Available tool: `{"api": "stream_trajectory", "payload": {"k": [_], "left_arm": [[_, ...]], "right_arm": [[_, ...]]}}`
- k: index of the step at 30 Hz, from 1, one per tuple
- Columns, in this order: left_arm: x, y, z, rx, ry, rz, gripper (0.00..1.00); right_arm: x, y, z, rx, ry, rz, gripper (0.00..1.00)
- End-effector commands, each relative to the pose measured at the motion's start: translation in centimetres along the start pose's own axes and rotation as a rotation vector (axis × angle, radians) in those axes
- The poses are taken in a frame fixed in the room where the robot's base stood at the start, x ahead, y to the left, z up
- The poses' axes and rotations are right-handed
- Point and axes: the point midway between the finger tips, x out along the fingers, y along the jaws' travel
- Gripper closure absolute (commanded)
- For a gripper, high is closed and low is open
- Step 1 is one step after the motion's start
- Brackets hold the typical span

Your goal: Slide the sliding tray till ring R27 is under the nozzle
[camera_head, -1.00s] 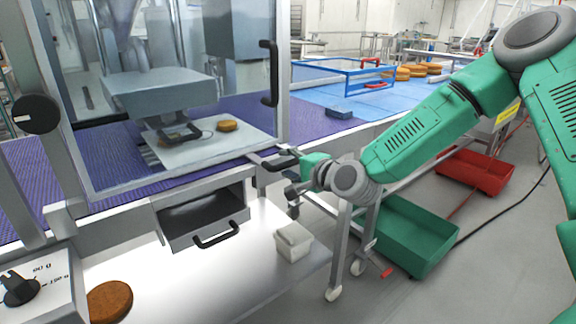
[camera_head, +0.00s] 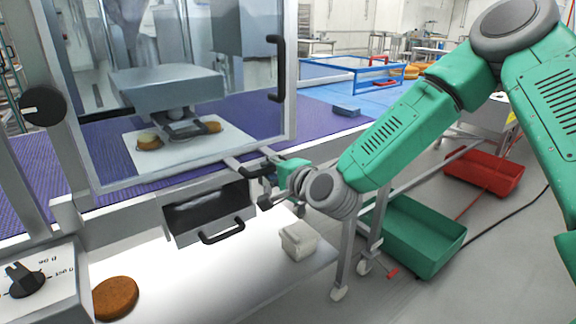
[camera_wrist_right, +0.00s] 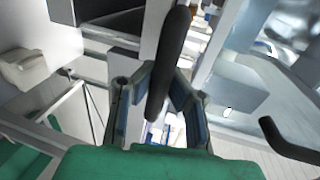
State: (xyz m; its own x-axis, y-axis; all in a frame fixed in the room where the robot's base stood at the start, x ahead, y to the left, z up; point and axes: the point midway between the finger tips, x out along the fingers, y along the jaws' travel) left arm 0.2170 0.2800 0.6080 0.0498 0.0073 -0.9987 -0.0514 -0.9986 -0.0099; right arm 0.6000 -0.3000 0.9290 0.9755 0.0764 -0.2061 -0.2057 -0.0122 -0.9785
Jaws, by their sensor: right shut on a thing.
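The sliding tray (camera_head: 225,143) is a white plate behind the clear guard, on the purple belt. Two brown rounds lie on it, a left one (camera_head: 148,141) with a paler top and a right one (camera_head: 213,127). I cannot read which is R27. The nozzle head (camera_head: 187,127) hangs under a grey block and sits between the two rounds in the picture, partly covering the tray. My right gripper (camera_head: 267,172) is shut on the tray's black handle, outside the guard. In the right wrist view the dark handle bar (camera_wrist_right: 170,62) runs between the fingers (camera_wrist_right: 158,95). My left gripper is not in view.
A grey drawer (camera_head: 210,213) with a black handle is below the guard. A white tub (camera_head: 298,240) and a brown round (camera_head: 116,297) stand on the white shelf. A dial box (camera_head: 38,280) is at lower left. Green (camera_head: 425,235) and red (camera_head: 485,172) bins are on the floor.

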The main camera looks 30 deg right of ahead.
Motion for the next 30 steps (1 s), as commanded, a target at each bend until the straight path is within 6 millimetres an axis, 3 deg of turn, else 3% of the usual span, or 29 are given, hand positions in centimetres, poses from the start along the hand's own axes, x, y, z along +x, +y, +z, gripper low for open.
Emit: {"api": "stream_trajectory", "payload": {"k": [3,12,19,30], "left_arm": [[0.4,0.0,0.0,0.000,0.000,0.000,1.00],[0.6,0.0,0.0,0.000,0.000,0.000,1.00],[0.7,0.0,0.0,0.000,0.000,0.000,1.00],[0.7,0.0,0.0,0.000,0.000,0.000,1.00]], "right_arm": [[-0.2,0.8,3.0,-0.003,-0.009,0.016,1.00],[-0.2,0.8,8.1,-0.001,-0.005,0.017,1.00],[-0.2,0.8,9.8,-0.001,-0.003,0.018,1.00],[-0.2,0.9,10.3,-0.002,-0.007,0.021,1.00]]}}
